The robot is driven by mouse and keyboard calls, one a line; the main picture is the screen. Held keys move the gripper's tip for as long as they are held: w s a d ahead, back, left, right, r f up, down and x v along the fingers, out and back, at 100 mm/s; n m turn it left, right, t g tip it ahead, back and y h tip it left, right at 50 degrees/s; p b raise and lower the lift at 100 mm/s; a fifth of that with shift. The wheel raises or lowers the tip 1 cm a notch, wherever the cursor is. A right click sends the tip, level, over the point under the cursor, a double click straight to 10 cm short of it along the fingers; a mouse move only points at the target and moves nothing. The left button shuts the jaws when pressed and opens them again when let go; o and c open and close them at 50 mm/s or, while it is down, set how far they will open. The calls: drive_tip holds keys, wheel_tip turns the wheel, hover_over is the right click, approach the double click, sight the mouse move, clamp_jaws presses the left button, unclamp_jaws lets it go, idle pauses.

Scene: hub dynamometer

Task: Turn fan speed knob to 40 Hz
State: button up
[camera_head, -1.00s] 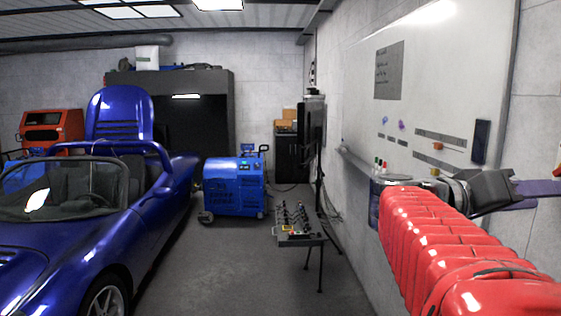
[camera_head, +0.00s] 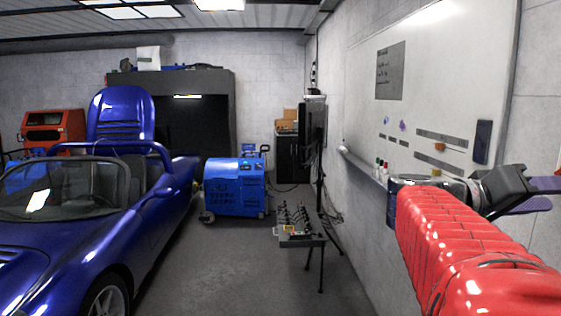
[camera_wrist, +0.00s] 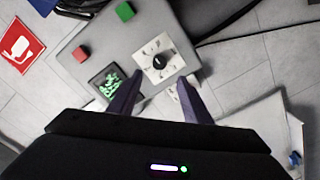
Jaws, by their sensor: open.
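The fan speed knob (camera_wrist: 159,62) shows in the wrist view as a small black knob at the centre of a white dial plate (camera_wrist: 168,49). The plate sits on a grey control box (camera_wrist: 186,17). My gripper (camera_wrist: 164,84) is open, its two dark purple fingers pointing towards the dial. The fingertips appear just short of the knob in the picture, with nothing between them. I cannot read the dial's marks or the knob's setting. In the head view my gripper (camera_head: 545,193) is at the right edge, beside the wall; the knob is not visible there.
A green button (camera_wrist: 125,11), a red button (camera_wrist: 80,53) and a dark display with green marks (camera_wrist: 108,84) are on the box near the dial. A red sign (camera_wrist: 20,44) is at the left. In the head view a whiteboard (camera_head: 440,70) hangs on the right wall.

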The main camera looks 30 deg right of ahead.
drive_tip(key=x, duration=1.1)
drive_tip(key=shift+s+d, duration=0.1)
drive_tip(key=shift+c, duration=0.3)
drive_tip(key=c, duration=1)
drive_tip(key=shift+n, duration=0.5)
drive_tip(key=shift+f+n, duration=0.1)
drive_tip(key=shift+n, duration=2.4)
drive_tip(key=o, duration=1.1)
drive_tip(key=shift+c, duration=0.2)
